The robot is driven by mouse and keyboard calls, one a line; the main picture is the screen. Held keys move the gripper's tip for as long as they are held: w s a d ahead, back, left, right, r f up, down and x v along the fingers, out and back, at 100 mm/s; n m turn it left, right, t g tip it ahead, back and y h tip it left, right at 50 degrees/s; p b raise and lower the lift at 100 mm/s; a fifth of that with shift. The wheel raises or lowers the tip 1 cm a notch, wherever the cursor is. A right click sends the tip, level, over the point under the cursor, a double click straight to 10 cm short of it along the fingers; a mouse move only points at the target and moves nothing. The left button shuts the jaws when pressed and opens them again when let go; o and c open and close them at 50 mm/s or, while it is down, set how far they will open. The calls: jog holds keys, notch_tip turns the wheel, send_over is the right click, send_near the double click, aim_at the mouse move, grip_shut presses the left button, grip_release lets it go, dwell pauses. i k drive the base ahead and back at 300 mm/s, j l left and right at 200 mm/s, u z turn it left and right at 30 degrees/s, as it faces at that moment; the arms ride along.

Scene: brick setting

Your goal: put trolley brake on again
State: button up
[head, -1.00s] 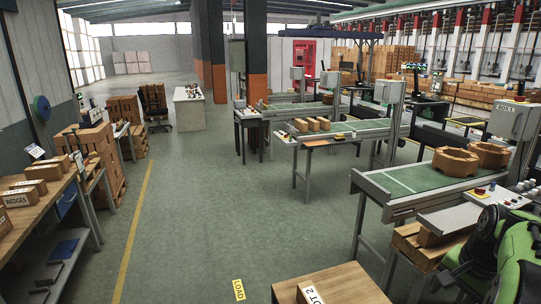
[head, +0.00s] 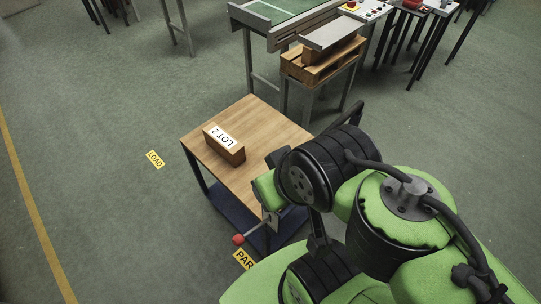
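The trolley (head: 258,118) has a wooden top and a dark blue lower shelf. It stands on the green floor, left of my arm. A lever with a red knob (head: 238,239), seemingly the brake, sticks out at a slant to the lower left from the trolley's near end. A grey plate (head: 270,218) is at its upper end. My green and black arm covers the trolley's near right part. My gripper's fingers cannot be made out; they are out of sight behind or below the arm links. Whether anything touches the lever is not clear.
A brick block marked LOT 2 (head: 224,144) lies on the trolley top. A yellow LOAD label (head: 155,159) is on the floor to the left. A partly hidden label reading PAR (head: 243,259) is by the red knob. A conveyor (head: 275,18) and pallet stand (head: 322,66) stand behind.

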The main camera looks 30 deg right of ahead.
aim_at(238, 240)
jog(key=l+z, duration=0.15)
jog(key=z, duration=0.35)
jog(key=k+j+u, duration=0.5)
jog(key=i+u, duration=0.1)
jog(key=u, duration=0.95)
